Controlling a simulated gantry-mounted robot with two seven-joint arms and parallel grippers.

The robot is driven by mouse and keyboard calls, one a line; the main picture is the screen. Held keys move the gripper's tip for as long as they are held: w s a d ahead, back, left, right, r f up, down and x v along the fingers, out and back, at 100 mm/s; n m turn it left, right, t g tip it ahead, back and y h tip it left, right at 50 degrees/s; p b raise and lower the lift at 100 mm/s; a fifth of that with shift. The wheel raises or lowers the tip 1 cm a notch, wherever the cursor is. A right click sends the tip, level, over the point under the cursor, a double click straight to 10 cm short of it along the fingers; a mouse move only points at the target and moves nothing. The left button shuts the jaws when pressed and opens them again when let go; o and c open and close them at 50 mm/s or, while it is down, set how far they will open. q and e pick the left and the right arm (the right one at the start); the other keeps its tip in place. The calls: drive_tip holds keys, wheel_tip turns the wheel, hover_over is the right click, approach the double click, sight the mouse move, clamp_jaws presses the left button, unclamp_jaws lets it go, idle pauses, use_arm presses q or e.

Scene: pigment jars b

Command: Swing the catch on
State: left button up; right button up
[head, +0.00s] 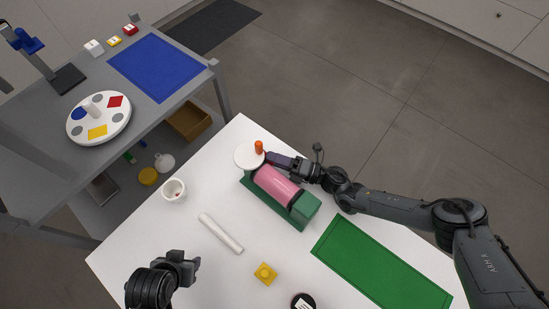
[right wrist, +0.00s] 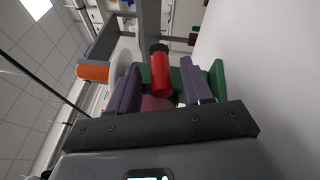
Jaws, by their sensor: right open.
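A pink drum (head: 277,186) lies in a green cradle (head: 305,207) on the white table. A white disc (head: 246,158) with an orange knob (head: 259,147) closes its far end. In the right wrist view, a red catch lever (right wrist: 160,74) with a black end shows between the fingers of my right gripper (right wrist: 161,72). That gripper is open; I cannot tell whether a finger touches the lever. The orange knob (right wrist: 92,72) and disc (right wrist: 122,62) are left of it there. My left gripper (head: 190,267) is low over the table's near left, apart from the drum; its jaws are unclear.
A white cup (head: 174,190), a white rod (head: 221,233), a yellow knobbed block (head: 265,273) and a dark round jar (head: 303,301) are on the white table. A green mat (head: 378,264) lies right. A grey bench holds a blue mat (head: 156,67) and a round palette (head: 98,118).

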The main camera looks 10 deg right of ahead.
drive_tip(key=v, duration=1)
drive_tip(key=shift+s+d+p, duration=0.15)
drive_tip(key=shift+d+p, duration=0.1)
drive_tip(key=shift+p, duration=0.1)
